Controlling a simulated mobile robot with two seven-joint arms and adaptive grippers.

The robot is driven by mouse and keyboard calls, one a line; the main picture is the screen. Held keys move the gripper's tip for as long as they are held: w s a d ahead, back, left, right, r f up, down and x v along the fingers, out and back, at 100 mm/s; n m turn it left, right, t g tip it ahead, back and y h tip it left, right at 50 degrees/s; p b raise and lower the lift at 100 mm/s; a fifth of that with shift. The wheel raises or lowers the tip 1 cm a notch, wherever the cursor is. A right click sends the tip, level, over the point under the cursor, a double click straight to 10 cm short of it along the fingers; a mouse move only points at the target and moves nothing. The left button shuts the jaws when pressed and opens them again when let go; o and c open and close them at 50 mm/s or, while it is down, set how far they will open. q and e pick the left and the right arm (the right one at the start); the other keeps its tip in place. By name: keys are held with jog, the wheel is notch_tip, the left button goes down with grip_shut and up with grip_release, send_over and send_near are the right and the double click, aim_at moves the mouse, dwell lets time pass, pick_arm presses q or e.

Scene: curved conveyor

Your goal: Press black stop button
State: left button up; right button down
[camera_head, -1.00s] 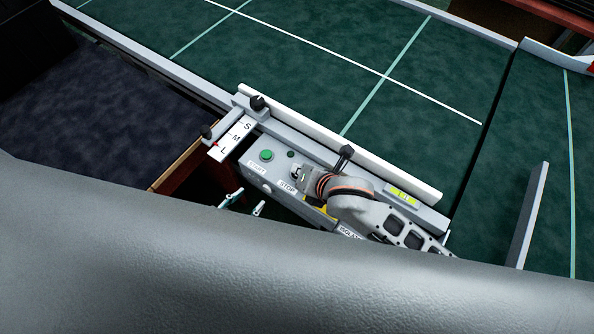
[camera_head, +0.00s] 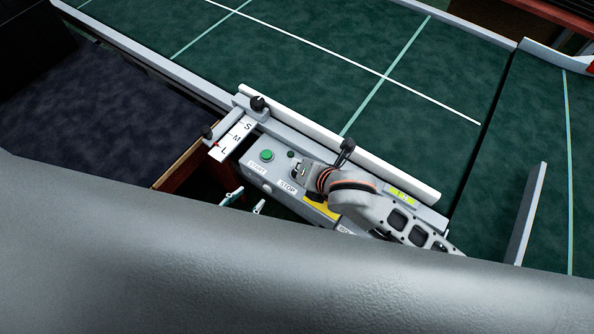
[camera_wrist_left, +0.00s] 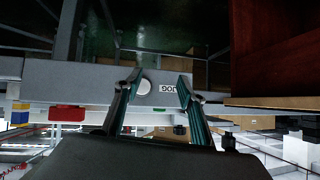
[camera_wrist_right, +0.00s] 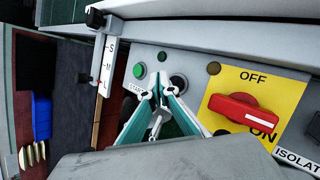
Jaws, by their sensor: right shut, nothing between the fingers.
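The black stop button (camera_wrist_right: 178,83) shows in the right wrist view as a dark cap in a grey ring. In the head view it is hidden behind my right gripper (camera_head: 296,168), near the STOP label (camera_head: 287,187). My right gripper is shut and empty. In the right wrist view its fingertips (camera_wrist_right: 160,84) appear just left of the black button; I cannot tell whether they touch it. My left gripper (camera_head: 245,201) is open and empty beside the front of the control box. The left wrist view shows its spread fingers (camera_wrist_left: 157,86) before the grey box face.
A green start button (camera_head: 267,155) sits left of the STOP label. A red rotary switch (camera_wrist_right: 241,112) on a yellow plate lies right of the black button. The S-M-L slider (camera_head: 236,138) and a white guide rail (camera_head: 390,170) border the box. The green conveyor (camera_head: 300,60) lies behind.

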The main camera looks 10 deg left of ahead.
jog(key=shift+r, duration=1.95)
